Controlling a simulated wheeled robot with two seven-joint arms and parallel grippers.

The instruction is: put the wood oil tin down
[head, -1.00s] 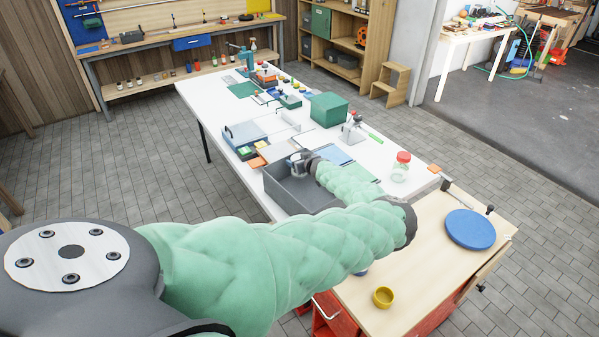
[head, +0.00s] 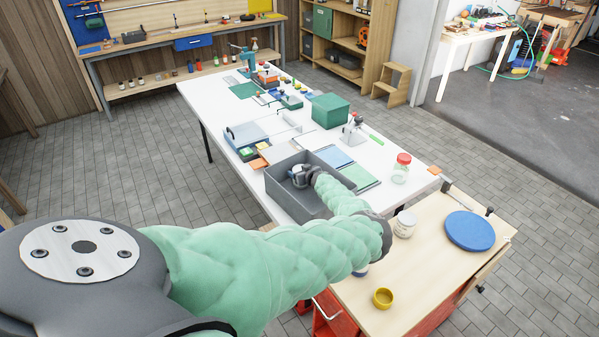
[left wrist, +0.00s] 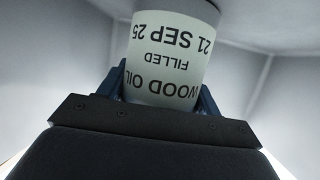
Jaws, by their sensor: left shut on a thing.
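The wood oil tin (left wrist: 165,50) has a pale label with dark print that reads upside down in the left wrist view. My left gripper (head: 300,178) is shut on the tin, with one dark finger on each side of it. In the head view the gripper is down inside the grey bin (head: 277,188) at the near end of the white table. Pale bin walls surround the tin in the left wrist view. The gripper mostly hides the tin in the head view, and I cannot tell whether it touches the bin floor. My right gripper is out of view.
A blue sheet and green sheet lie right of the bin (head: 360,178). A red-lidded jar (head: 401,170) stands near the table corner. The wooden bench holds a white tub (head: 404,224), blue disc (head: 470,231) and yellow cup (head: 383,298). A green box (head: 330,110) stands further back.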

